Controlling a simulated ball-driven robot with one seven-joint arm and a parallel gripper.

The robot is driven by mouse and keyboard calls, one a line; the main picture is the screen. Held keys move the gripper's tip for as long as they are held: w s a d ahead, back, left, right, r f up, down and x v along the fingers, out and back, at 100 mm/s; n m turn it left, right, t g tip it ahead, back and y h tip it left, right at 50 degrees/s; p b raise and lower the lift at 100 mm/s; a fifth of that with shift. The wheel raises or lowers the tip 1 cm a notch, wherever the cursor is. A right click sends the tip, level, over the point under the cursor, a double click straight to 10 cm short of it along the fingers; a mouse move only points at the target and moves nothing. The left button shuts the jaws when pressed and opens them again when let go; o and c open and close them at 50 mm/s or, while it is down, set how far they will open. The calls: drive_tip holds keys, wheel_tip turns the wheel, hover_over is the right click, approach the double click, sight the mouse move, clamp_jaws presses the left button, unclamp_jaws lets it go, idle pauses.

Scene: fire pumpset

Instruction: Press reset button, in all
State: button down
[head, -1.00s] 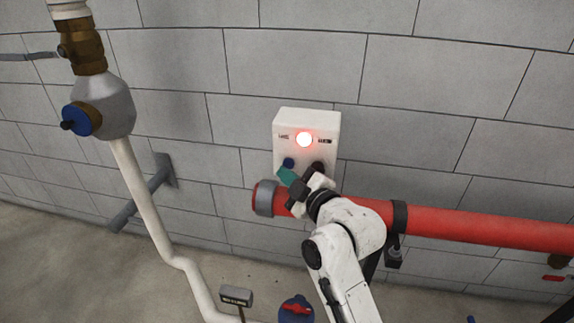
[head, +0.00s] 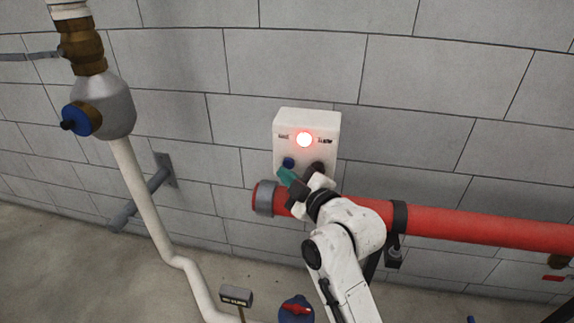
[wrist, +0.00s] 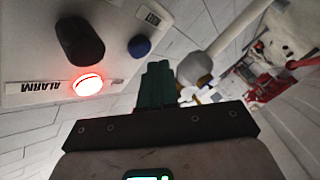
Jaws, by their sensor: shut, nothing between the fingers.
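A white control box (head: 307,121) hangs on the block wall. It has a lit red lamp (head: 304,140), a blue button (head: 288,162) at lower left and a dark knob (head: 318,167) at lower right. In the wrist view the blue button (wrist: 139,46), the black knob (wrist: 80,41) and the glowing lamp (wrist: 87,84) beside an ALARM label show clearly. My gripper (head: 284,173) has teal fingers, shut and empty, just below the blue button. In the wrist view the fingers (wrist: 157,84) point near the blue button, with a gap showing between.
A thick red pipe (head: 470,224) runs right, just below the box and close to my arm. A white pipe (head: 150,220) with a blue-capped valve (head: 84,118) stands at left. A blue valve with a red handle (head: 296,309) sits low in front.

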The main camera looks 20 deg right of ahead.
drive_tip(key=shift+w+d, duration=0.15)
drive_tip(key=shift+w+d+b, duration=0.15)
drive_tip(key=shift+w+b, duration=0.1)
drive_tip(key=shift+b, duration=0.05)
drive_tip(key=shift+w+d, duration=0.3)
drive_tip(key=shift+w, duration=0.05)
idle(1.1)
idle(0.3)
drive_tip(key=shift+s+a, duration=0.5)
drive_tip(key=shift+s, duration=0.2)
drive_tip(key=shift+s+a+p, duration=0.4)
drive_tip(key=shift+s+a, duration=0.35)
drive_tip(key=shift+s, duration=0.3)
drive_tip(key=shift+s+a+p, duration=0.35)
drive_tip(key=shift+s+a, duration=0.4)
drive_tip(key=shift+s, duration=0.25)
